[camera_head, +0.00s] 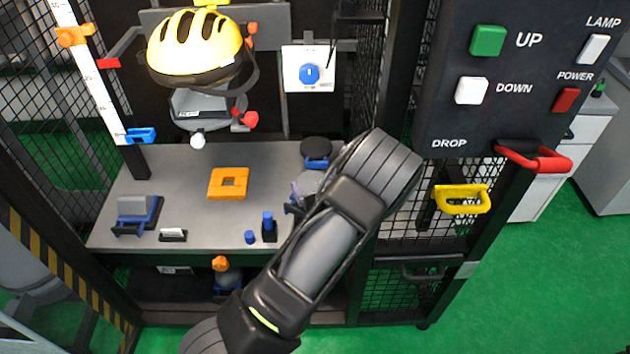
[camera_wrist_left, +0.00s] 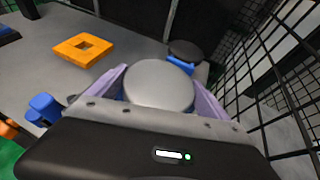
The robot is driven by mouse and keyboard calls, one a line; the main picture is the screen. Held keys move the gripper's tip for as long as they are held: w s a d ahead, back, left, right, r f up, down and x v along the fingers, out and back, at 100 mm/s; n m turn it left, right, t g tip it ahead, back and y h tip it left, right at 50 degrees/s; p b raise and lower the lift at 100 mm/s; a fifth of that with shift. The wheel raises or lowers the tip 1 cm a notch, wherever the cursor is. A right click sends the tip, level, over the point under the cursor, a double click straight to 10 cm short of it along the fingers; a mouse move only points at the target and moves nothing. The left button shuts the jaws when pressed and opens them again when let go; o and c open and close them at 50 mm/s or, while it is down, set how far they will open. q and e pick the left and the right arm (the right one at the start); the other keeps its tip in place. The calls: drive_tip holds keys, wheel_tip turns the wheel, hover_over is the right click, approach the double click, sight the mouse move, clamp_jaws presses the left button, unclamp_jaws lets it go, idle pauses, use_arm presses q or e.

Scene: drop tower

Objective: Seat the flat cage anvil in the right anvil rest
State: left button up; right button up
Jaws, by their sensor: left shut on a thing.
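My left gripper (camera_head: 302,192) is low over the right part of the grey bench. In the left wrist view its purple fingers (camera_wrist_left: 158,88) are shut on a grey round flat piece, the flat anvil (camera_wrist_left: 158,80). In the head view the anvil (camera_head: 309,182) is partly hidden by my arm. Just behind it is a black disc with a blue part below (camera_head: 316,152), also in the wrist view (camera_wrist_left: 185,50); I cannot tell if this is the right anvil rest. Whether the anvil touches anything below is hidden. My right gripper is out of view.
An orange square with a square hole (camera_head: 228,183) lies mid-bench. A grey block on a blue holder (camera_head: 136,212) is at left. Blue posts (camera_head: 268,228) stand near the front edge. A yellow helmet (camera_head: 196,45) hangs above. Mesh (camera_wrist_left: 275,80) closes the right side.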

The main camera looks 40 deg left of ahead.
use_arm(q)
drive_tip(key=shift+w+f, duration=0.2)
drive_tip(key=shift+f, duration=0.05)
drive_tip(key=shift+f, duration=0.1)
idle(0.3)
drive_tip(key=shift+f+b, duration=2.45)
drive_tip(key=shift+f, duration=0.4)
drive_tip(key=shift+f, duration=0.1)
